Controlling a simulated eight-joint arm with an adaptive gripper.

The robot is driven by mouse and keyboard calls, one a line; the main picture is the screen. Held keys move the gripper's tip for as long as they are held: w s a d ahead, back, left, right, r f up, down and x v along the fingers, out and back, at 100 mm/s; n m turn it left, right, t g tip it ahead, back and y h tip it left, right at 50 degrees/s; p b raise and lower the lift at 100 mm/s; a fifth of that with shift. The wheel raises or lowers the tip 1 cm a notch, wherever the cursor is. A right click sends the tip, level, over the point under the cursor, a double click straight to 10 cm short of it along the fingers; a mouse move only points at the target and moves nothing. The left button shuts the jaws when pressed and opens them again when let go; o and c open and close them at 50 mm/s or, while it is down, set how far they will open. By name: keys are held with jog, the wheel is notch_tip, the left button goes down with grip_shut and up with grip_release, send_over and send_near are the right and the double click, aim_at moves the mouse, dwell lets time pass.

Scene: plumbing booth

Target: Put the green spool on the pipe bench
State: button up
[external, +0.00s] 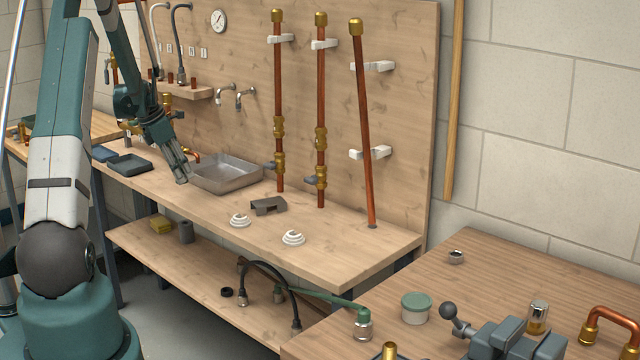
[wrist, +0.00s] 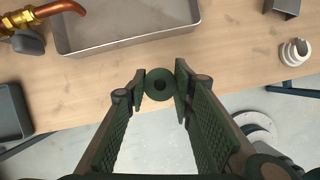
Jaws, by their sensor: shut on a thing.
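The green spool (wrist: 159,84) shows in the wrist view as a dark green disc with a central hole, held between my fingertips. My gripper (wrist: 160,85) is shut on it. In the external view my gripper (external: 182,175) points down near the front edge of the pipe bench, left of the metal sink tray; I cannot make out the spool there. The pipe bench (external: 345,250) is the long wooden top below the board with copper pipes. In the wrist view the spool overlaps the bench's front edge (wrist: 75,130); its height above the wood is unclear.
The metal tray (external: 228,175) stands behind my gripper. A grey bracket (external: 268,205) and two white ringed parts (external: 240,220) lie to the right. Dark trays (external: 130,164) are to the left. Bare wood lies in front of the metal tray and at the right end.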

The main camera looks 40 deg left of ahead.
jog(key=shift+f, duration=0.55)
jog(key=shift+f, duration=0.1)
jog(key=shift+f, duration=1.8)
jog(key=shift+f+b, duration=0.1)
jog(key=shift+b, duration=0.25)
jog(key=o, duration=0.8)
jog(key=shift+c, duration=0.2)
jog(key=p+v, duration=0.1)
jog(key=v, duration=1.1)
